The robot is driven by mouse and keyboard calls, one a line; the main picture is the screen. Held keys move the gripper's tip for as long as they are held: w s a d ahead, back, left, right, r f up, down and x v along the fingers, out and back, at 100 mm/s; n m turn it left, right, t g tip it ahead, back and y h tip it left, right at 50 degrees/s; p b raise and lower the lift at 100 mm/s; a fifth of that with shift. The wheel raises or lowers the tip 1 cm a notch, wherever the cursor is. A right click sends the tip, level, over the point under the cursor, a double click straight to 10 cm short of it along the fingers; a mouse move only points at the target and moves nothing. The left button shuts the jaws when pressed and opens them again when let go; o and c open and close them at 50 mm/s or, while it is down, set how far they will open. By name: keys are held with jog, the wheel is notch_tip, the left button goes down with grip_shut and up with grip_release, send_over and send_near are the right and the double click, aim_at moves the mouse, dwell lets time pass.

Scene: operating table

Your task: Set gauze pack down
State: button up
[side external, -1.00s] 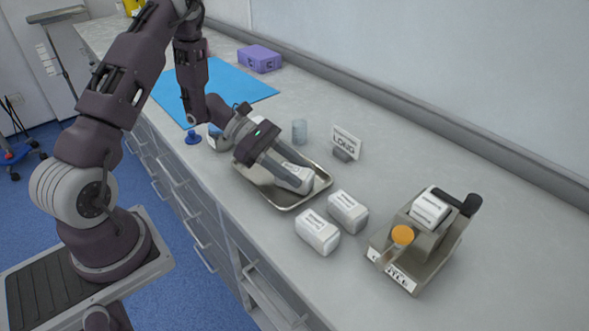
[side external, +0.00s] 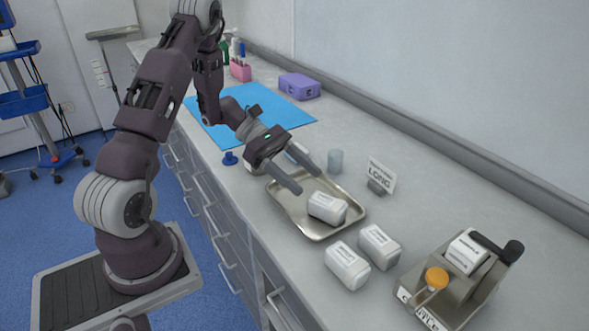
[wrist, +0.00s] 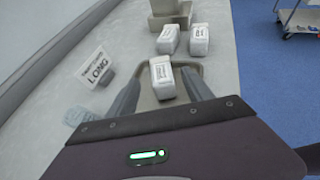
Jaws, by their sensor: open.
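A white gauze pack (side external: 327,207) with dark print lies in the shallow metal tray (side external: 289,215), near the tray's right end. It also shows in the wrist view (wrist: 162,77), ahead of and between the two fingers. The fingers appear clear of the pack. The part of the tray beneath the fingers is partly hidden.
Two more white packs (side external: 347,265) (side external: 379,246) stand on the counter right of the tray. Beyond them is a beige holder (side external: 450,290) with an orange-topped part. A "LONG" sign (side external: 381,177) and a clear cup (side external: 335,161) stand behind the tray. A blue mat (side external: 285,115) lies further back.

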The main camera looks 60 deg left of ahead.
jog(key=v, duration=0.3)
jog(key=shift+a, duration=0.1)
jog(key=s+d+r+m+g+y, duration=0.5)
jog(key=s+d+r+m, duration=0.4)
jog(key=d+r+m, duration=0.25)
jog(key=s+r+m+t+y, duration=0.4)
jog(key=s+m+t+y, duration=0.1)
jog(key=s+m, duration=0.5)
jog(key=shift+d+m+t+y, duration=0.3)
jog(key=shift+m+t+y, duration=0.15)
jog(key=shift+y, duration=0.45)
